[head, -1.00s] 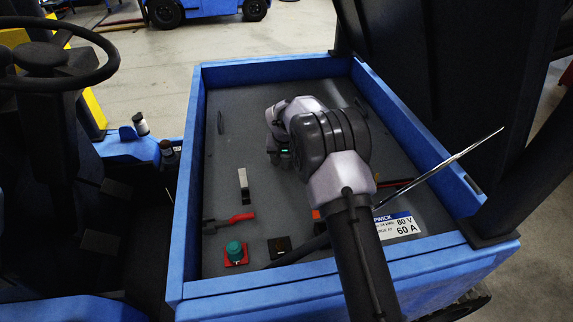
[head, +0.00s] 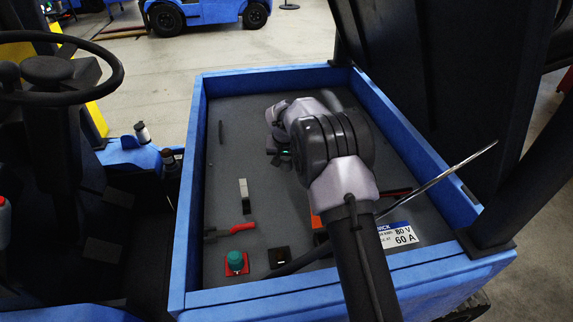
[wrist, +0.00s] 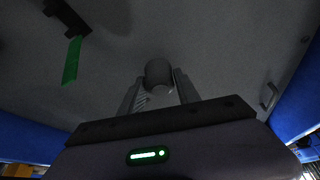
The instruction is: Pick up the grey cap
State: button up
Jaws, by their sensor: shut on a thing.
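The grey cap (wrist: 159,72) is a short round grey piece, seen in the wrist view between the two fingertips of my gripper (wrist: 158,88). The fingers are shut on it, one on each side. It is over the dark grey floor of the blue tray; I cannot tell whether it touches the floor. In the head view my gripper (head: 279,157) is low over the tray's upper middle, and the cap cannot be made out beside it.
The blue-walled tray (head: 182,225) holds a red-handled tool (head: 240,228), a green button on a red base (head: 235,262), a black block (head: 279,257) and a pale-and-dark block (head: 243,194). A metal rod (head: 440,178) slants over the right wall. The tray's upper left is mostly clear.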

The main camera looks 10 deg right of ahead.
jog(key=s, duration=0.5)
jog(key=s+a+r, duration=0.1)
jog(key=s, duration=1)
jog(key=shift+a+r, duration=0.25)
jog(key=shift+a, duration=0.05)
notch_tip(320, 180, up, 6)
jog(key=p, duration=0.4)
jog(key=s+a+b, duration=0.3)
jog(key=s+b, duration=0.2)
jog(key=s, duration=0.2)
jog(key=s+a+b, duration=0.3)
jog(key=s+b, duration=0.2)
jog(key=s, duration=0.3)
jog(key=shift+s, duration=0.15)
